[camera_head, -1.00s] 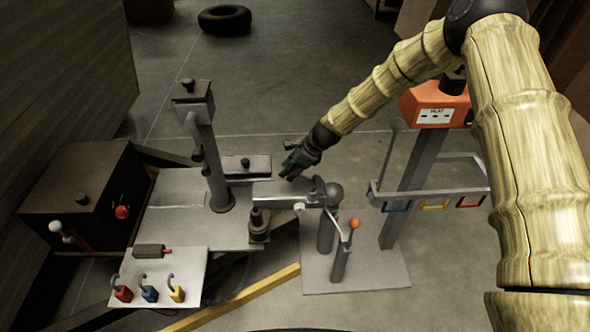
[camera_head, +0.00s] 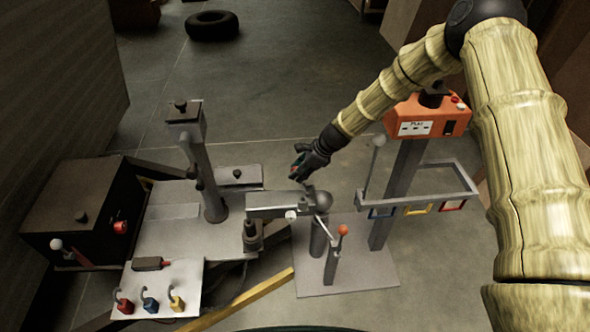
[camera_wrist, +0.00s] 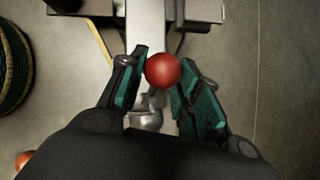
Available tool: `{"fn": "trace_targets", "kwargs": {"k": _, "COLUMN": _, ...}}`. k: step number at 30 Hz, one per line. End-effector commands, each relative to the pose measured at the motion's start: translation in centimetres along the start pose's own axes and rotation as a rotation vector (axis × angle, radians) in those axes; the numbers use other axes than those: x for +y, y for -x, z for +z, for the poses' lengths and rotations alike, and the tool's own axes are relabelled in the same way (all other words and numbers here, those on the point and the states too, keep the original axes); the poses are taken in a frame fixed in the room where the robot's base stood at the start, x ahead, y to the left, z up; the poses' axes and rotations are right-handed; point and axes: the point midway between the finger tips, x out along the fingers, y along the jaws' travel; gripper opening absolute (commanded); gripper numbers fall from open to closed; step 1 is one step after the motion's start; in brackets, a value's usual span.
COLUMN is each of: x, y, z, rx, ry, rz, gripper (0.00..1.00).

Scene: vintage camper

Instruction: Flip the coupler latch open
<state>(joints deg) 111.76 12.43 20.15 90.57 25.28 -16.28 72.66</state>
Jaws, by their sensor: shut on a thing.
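The grey coupler (camera_head: 270,205) runs from the trailer frame to the round hitch ball (camera_head: 323,201). My gripper (camera_head: 298,174) is just above the coupler's ball end. The latch's red ball knob (camera_wrist: 163,70) sits between my two teal-padded fingers (camera_wrist: 163,82) in the wrist view, and they are shut on it. A little red also shows at the fingertips in the head view. A short grey piece rises from the coupler towards my fingers; the rest of the latch lever is mostly hidden. The coupler also shows as a pale bar (camera_wrist: 146,22) in the wrist view.
A lever with an orange knob (camera_head: 342,230) stands in front of the hitch ball. An orange socket box (camera_head: 428,117) on a post and a grey rail frame (camera_head: 440,199) stand to the right. A grey upright jack (camera_head: 197,150) stands left. Open floor lies behind.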

Motion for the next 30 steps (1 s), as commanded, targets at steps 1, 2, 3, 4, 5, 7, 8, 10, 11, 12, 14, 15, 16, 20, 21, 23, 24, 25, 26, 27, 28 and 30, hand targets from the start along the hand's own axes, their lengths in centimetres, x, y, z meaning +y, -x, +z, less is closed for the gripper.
{"fn": "trace_targets", "kwargs": {"k": 1, "x": -0.24, "y": 0.07, "z": -0.65, "rx": 0.006, "ry": -0.003, "rz": -0.005, "gripper": 0.0}}
{"fn": "trace_targets", "kwargs": {"k": 2, "x": -0.26, "y": 0.09, "z": -0.68, "rx": 0.006, "ry": -0.004, "rz": -0.005, "gripper": 0.0}}
{"fn": "trace_targets", "kwargs": {"k": 3, "x": -0.27, "y": 0.11, "z": -0.72, "rx": 0.006, "ry": -0.004, "rz": -0.005, "gripper": 0.0}}
{"fn": "trace_targets", "kwargs": {"k": 4, "x": -0.28, "y": 0.12, "z": -0.74, "rx": 0.006, "ry": -0.003, "rz": -0.005, "gripper": 0.0}}
{"fn": "trace_targets", "kwargs": {"k": 5, "x": -0.29, "y": 0.13, "z": -0.75, "rx": 0.006, "ry": -0.003, "rz": -0.005, "gripper": 0.0}}
{"fn": "trace_targets", "kwargs": {"k": 7, "x": -0.3, "y": 0.14, "z": -0.78, "rx": 0.006, "ry": -0.003, "rz": -0.006, "gripper": 0.0}}
{"fn": "trace_targets", "kwargs": {"k": 8, "x": -0.31, "y": 0.14, "z": -0.79, "rx": 0.006, "ry": -0.003, "rz": -0.006, "gripper": 0.0}}
{"fn": "trace_targets", "kwargs": {"k": 10, "x": -0.32, "y": 0.15, "z": -0.8, "rx": 0.006, "ry": -0.003, "rz": -0.006, "gripper": 0.0}}
{"fn": "trace_targets", "kwargs": {"k": 11, "x": -0.32, "y": 0.15, "z": -0.8, "rx": 0.006, "ry": -0.003, "rz": -0.006, "gripper": 0.0}}
{"fn": "trace_targets", "kwargs": {"k": 12, "x": -0.33, "y": 0.16, "z": -0.8, "rx": 0.006, "ry": -0.003, "rz": -0.006, "gripper": 0.0}}
{"fn": "trace_targets", "kwargs": {"k": 14, "x": -0.33, "y": 0.17, "z": -0.8, "rx": 0.006, "ry": -0.003, "rz": -0.007, "gripper": 0.0}}
{"fn": "trace_targets", "kwargs": {"k": 15, "x": -0.34, "y": 0.18, "z": -0.81, "rx": 0.006, "ry": -0.003, "rz": -0.007, "gripper": 0.0}}
{"fn": "trace_targets", "kwargs": {"k": 16, "x": -0.34, "y": 0.18, "z": -0.81, "rx": 0.006, "ry": -0.004, "rz": -0.007, "gripper": 0.0}}
{"fn": "trace_targets", "kwargs": {"k": 20, "x": -0.3, "y": 0.16, "z": -0.64, "rx": 0.004, "ry": -0.002, "rz": -0.006, "gripper": 0.54}}
{"fn": "trace_targets", "kwargs": {"k": 21, "x": -0.27, "y": 0.15, "z": -0.55, "rx": 0.004, "ry": -0.002, "rz": -0.005, "gripper": 0.54}}
{"fn": "trace_targets", "kwargs": {"k": 23, "x": -0.23, "y": 0.13, "z": -0.43, "rx": 0.003, "ry": -0.001, "rz": -0.004, "gripper": 0.54}}
{"fn": "trace_targets", "kwargs": {"k": 24, "x": -0.21, "y": 0.12, "z": -0.38, "rx": 0.003, "ry": -0.001, "rz": -0.003, "gripper": 0.54}}
{"fn": "trace_targets", "kwargs": {"k": 25, "x": -0.2, "y": 0.13, "z": -0.34, "rx": 0.002, "ry": 0.0, "rz": -0.003, "gripper": 0.54}}
{"fn": "trace_targets", "kwargs": {"k": 26, "x": -0.19, "y": 0.13, "z": -0.32, "rx": 0.002, "ry": 0.0, "rz": -0.003, "gripper": 0.54}}
{"fn": "trace_targets", "kwargs": {"k": 27, "x": -0.17, "y": 0.14, "z": -0.29, "rx": 0.002, "ry": 0.0, "rz": -0.002, "gripper": 0.54}}
{"fn": "trace_targets", "kwargs": {"k": 28, "x": -0.17, "y": 0.15, "z": -0.29, "rx": 0.002, "ry": 0.0, "rz": -0.002, "gripper": 0.54}}
{"fn": "trace_targets", "kwargs": {"k": 30, "x": -0.17, "y": 0.28, "z": -0.27, "rx": 0.001, "ry": 0.0, "rz": -0.002, "gripper": 0.54}}
